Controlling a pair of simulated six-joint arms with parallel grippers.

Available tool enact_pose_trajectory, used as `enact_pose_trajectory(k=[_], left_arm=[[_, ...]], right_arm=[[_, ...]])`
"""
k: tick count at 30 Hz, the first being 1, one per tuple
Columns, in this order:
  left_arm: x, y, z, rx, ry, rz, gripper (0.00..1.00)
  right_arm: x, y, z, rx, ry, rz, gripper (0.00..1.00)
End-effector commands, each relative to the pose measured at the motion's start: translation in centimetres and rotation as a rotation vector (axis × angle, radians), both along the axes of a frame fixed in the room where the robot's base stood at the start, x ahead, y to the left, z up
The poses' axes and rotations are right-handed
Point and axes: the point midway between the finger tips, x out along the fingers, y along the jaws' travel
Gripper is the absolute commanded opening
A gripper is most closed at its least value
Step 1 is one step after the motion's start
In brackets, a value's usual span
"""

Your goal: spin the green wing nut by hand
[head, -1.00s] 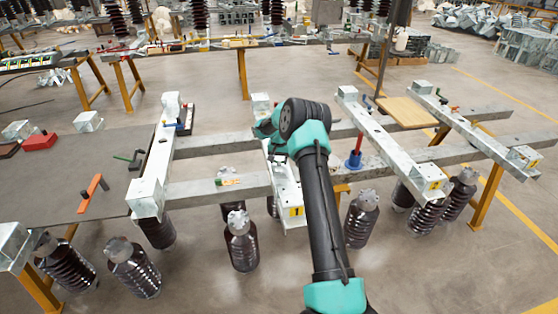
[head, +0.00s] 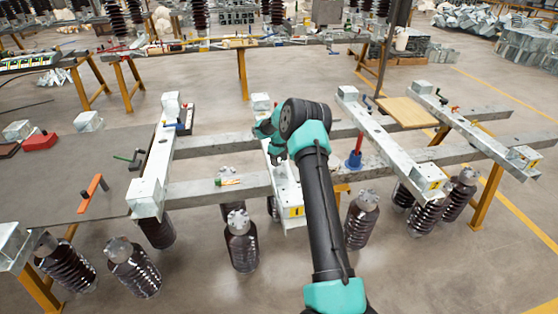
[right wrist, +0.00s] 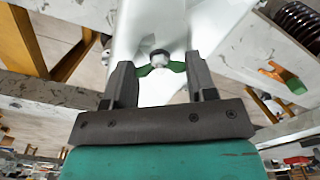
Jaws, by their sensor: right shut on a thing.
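The green wing nut (right wrist: 146,71) sits on a bolt with a pale tip, against a white metal beam (right wrist: 165,95) in the right wrist view. In the head view my right arm reaches over the middle white beam (head: 288,192), which carries a yellow label. My teal wrist hides the nut and the fingertips there. My left gripper is not in view.
A red post with a blue base (head: 354,158) stands right of my arm. More white beams (head: 385,145) lie across long grey rails, with dark ribbed insulators (head: 241,245) below.

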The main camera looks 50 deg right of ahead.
Motion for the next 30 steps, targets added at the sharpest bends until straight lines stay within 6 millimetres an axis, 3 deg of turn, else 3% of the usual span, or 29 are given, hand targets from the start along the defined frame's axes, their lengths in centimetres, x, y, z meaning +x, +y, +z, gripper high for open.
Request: enact_pose_trajectory(k=[30], left_arm=[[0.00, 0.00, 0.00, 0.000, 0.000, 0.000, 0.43]], right_arm=[[-0.06, 0.04, -0.14, 0.002, 0.001, 0.965, 0.28]])
